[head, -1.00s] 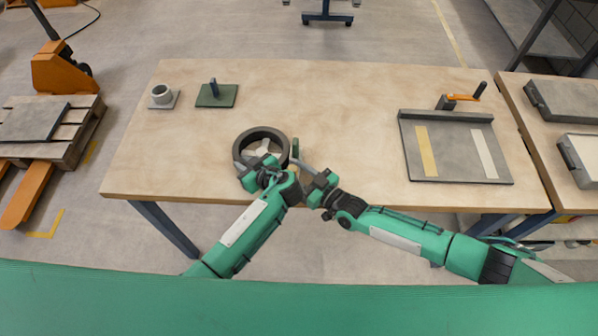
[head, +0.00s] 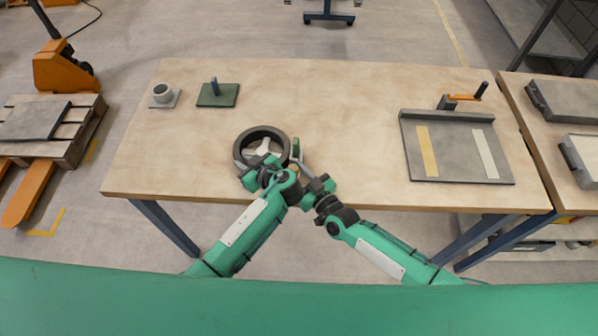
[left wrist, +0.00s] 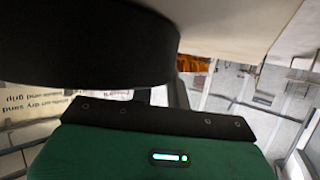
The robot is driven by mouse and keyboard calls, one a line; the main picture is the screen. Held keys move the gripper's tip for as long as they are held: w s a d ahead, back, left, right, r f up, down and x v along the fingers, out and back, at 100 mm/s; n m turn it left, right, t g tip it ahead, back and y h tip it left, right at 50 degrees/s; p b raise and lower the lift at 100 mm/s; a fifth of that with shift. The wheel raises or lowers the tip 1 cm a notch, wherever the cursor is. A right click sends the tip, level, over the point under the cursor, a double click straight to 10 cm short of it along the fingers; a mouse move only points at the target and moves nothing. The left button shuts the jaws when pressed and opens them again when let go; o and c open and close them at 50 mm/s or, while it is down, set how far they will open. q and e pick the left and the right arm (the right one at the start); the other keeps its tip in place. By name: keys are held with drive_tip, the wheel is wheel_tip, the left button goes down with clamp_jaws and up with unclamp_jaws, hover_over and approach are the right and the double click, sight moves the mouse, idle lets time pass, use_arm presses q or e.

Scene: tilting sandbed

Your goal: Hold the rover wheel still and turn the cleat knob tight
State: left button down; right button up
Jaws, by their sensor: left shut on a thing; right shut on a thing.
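The rover wheel (head: 244,139) is a dark ring with pale spokes, at the front left of the table. Its dark rim fills the upper left of the left wrist view (left wrist: 85,45). My left gripper (head: 256,166) is shut on the wheel's near side. My right gripper (head: 298,160) is beside the wheel's right side, its fingers pointing toward it. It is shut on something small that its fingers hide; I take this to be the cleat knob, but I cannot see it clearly.
A grey tray (head: 465,172) with two strips and an orange crank (head: 465,97) stands at the right. A green plate with a post (head: 217,97) and a grey cup on a base (head: 162,95) stand at the back left. The table's middle (head: 345,110) is clear.

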drive_tip(key=shift+a+m+t+h, duration=0.1)
drive_tip(key=shift+m+t+h, duration=0.3)
drive_tip(key=shift+h, duration=0.1)
drive_tip(key=o, duration=0.7)
drive_tip(key=v, duration=1.2)
drive_tip(key=shift+s, duration=0.1)
